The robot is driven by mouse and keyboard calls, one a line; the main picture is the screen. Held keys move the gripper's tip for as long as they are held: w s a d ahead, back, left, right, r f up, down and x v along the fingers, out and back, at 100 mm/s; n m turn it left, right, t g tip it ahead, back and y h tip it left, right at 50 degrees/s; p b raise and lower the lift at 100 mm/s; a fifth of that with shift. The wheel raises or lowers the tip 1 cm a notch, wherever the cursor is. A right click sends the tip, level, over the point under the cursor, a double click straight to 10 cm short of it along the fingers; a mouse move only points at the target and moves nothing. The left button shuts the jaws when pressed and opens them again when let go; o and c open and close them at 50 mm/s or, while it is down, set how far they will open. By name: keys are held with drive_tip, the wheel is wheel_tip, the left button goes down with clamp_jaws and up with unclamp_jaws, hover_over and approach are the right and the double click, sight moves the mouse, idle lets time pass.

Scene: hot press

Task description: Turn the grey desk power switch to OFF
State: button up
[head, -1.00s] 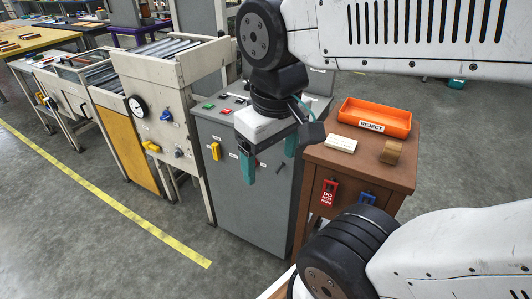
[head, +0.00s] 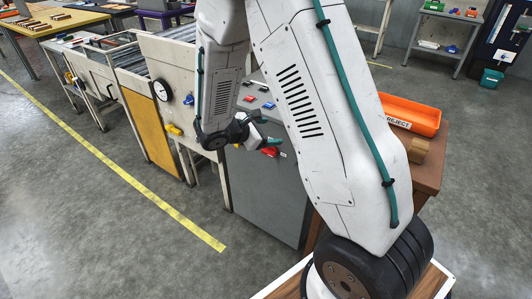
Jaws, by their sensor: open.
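The grey desk (head: 262,200) stands in the middle of the head view, and my arm covers much of its top and right side. My gripper (head: 266,138) is at the upper part of the desk, pointing right, with dark jaws and teal tips. It is open with nothing seen in it. A small red part (head: 271,153) with a white label beside it shows right at the lower teal tip; I cannot tell whether they touch. I cannot make out which part is the power switch, or its position.
A brown cabinet (head: 432,165) with an orange REJECT tray (head: 412,114) and a brown block (head: 418,150) is to the right, partly behind my arm. A cream machine with a gauge (head: 162,90) adjoins on the left. Open floor lies in front, with a yellow line (head: 130,173).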

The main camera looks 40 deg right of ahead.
sight(268, 151)
drive_tip(key=w+a+f+n+t, duration=0.1)
drive_tip(key=w+f+n+t, duration=0.15)
drive_tip(key=f, duration=0.45)
drive_tip(key=w+a+f+n+t, duration=0.1)
drive_tip(key=w+f+n, duration=0.1)
drive_tip(key=f+n, duration=0.3)
drive_tip(key=shift+m, duration=0.35)
drive_tip(key=x, duration=0.3)
drive_tip(key=f+x, duration=0.1)
drive_tip(key=x, duration=0.4)
drive_tip(key=shift+w+f, duration=0.25)
drive_tip(key=shift+f, duration=0.15)
drive_tip(key=c, duration=1)
